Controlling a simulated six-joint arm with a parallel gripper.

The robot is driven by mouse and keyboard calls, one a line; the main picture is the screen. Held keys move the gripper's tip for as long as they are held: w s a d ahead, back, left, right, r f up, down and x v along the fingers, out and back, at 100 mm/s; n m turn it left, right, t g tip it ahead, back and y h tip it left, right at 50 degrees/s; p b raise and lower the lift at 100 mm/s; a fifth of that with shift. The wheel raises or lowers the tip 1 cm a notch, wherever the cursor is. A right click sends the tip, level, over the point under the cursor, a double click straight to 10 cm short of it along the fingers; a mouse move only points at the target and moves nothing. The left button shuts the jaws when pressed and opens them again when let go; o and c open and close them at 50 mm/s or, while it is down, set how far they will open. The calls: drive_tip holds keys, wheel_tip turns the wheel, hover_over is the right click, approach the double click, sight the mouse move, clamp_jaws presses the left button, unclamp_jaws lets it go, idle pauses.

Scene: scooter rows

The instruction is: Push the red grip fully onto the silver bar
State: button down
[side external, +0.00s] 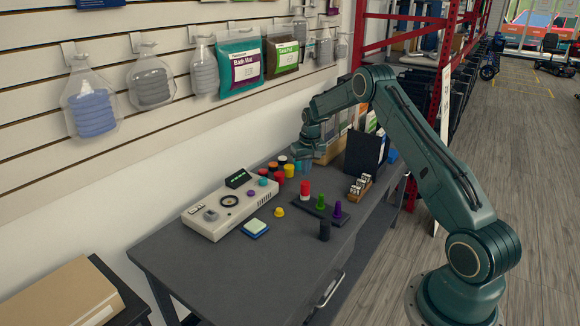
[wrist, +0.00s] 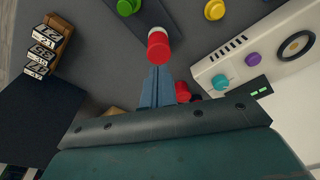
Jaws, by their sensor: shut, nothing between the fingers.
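The red grip (side external: 305,187) stands upright at the left end of a dark base strip (side external: 328,215). A short pale band, seemingly the silver bar (side external: 304,197), shows under it. In the wrist view the red grip (wrist: 158,50) is just beyond the fingertips, with a pale ring beside its red top. My gripper (wrist: 158,70) is shut and empty, its blue-grey fingers pointing toward the grip. In the side view my gripper (side external: 299,164) is behind and above the grip, apart from it; its fingertips are hard to make out.
Green (side external: 320,202) and purple (side external: 337,211) grips stand on the same strip. A black cylinder (side external: 324,231) is in front. A control box (side external: 230,206) lies to the left, several coloured caps behind. A block holder (side external: 360,187) and a dark panel (side external: 364,155) stand right.

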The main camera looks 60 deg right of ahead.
drive_tip(key=shift+r, duration=0.25)
wheel_tip(320, 180, up, 5)
drive_tip(key=shift+f, duration=0.1)
idle(0.7)
drive_tip(key=s+a+r+n+t, duration=0.1)
drive_tip(key=s+a+r, duration=0.4)
drive_tip(key=a+r, duration=0.55)
drive_tip(key=s+a+r+n+t, duration=0.15)
drive_tip(key=s+a+r, duration=0.35)
drive_tip(key=a+r, duration=0.55)
drive_tip(key=s+a+n, duration=0.1)
drive_tip(key=s+a, duration=0.5)
drive_tip(key=s, duration=0.6)
drive_tip(key=s+a+n+t, duration=0.1)
drive_tip(key=s+a, duration=0.5)
drive_tip(key=s, duration=0.6)
drive_tip(key=shift+s+r+n+y, duration=0.35)
drive_tip(key=shift+n+y, duration=0.05)
drive_tip(key=shift+n, duration=0.35)
